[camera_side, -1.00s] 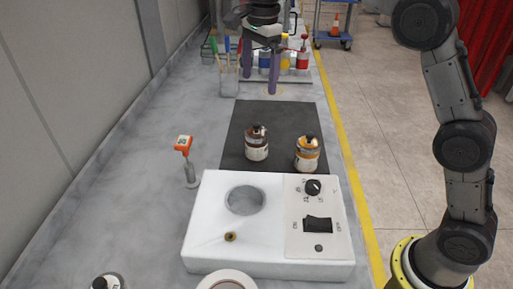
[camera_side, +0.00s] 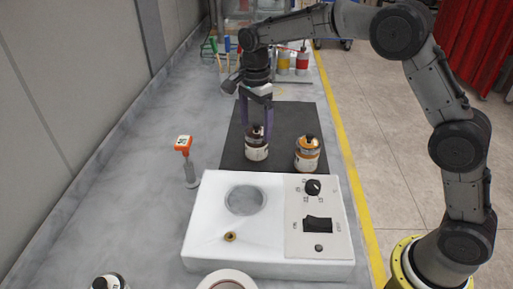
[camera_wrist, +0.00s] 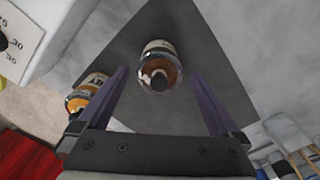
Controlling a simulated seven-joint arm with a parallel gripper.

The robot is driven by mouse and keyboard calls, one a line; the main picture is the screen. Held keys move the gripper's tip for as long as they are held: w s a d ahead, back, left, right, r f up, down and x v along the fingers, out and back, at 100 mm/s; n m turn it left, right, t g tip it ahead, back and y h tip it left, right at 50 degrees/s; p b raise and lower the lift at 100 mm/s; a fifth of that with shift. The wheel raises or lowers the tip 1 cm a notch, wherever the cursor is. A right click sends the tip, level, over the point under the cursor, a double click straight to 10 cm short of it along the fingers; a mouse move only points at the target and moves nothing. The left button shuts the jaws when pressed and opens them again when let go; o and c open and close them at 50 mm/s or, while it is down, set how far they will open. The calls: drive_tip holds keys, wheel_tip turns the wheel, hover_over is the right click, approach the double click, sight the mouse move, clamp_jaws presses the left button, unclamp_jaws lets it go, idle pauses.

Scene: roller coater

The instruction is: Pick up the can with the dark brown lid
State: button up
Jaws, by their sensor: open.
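The can with the dark brown lid (camera_side: 257,153) stands upright on the black mat, with a pale label.
The white coater box (camera_side: 210,225) with a round opening, knob and switch stands in front of the mat (camera_side: 283,115). An orange-topped tool (camera_side: 186,160) stands to the left. Paint bottles (camera_side: 302,60) and brushes are behind.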

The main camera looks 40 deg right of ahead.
sight(256, 132)
drive_tip(key=shift+f, duration=1.7)
drive_tip(key=shift+r, duration=0.1)
drive_tip(key=c, duration=1.5)
drive_tip(key=shift+r, duration=0.1)
